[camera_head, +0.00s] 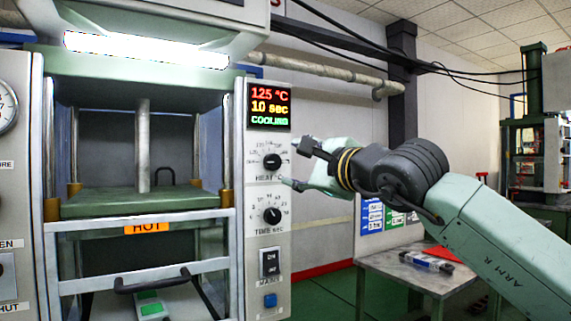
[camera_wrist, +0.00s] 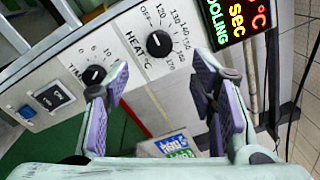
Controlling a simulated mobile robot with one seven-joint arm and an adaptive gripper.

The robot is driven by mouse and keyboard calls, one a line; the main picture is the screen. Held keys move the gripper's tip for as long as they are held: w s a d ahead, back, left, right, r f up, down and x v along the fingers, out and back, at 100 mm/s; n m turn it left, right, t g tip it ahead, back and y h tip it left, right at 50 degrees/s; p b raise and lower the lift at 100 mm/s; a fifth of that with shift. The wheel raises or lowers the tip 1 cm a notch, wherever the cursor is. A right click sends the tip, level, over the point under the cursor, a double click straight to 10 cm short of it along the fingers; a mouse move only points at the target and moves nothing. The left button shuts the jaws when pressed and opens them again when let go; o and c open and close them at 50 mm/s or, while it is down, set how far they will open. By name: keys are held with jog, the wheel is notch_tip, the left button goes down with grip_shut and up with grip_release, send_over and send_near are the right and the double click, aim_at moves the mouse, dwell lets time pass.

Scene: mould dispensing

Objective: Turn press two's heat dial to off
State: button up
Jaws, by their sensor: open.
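The heat dial (camera_head: 272,161) is a black round knob on the white control panel, under the lit display. In the wrist view the heat dial (camera_wrist: 158,43) has OFF and temperature numbers around it; its exact pointer setting is too small to read surely. My gripper (camera_head: 298,166) is just right of the panel, level with the heat dial. Its jaws are open and empty. In the wrist view the fingers of my gripper (camera_wrist: 160,88) stand wide apart, with the heat dial beyond the gap and apart from them. No press number is readable.
The display (camera_head: 269,106) reads 125 °C, 10 sec, COOLING. The time dial (camera_head: 272,215) sits below, then a main switch (camera_head: 270,262) and blue button (camera_head: 270,300). The press platen (camera_head: 140,203), tagged HOT, is at left. A grey table (camera_head: 420,272) stands at lower right.

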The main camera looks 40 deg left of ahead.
jog(key=v, duration=0.4)
dwell(0.4)
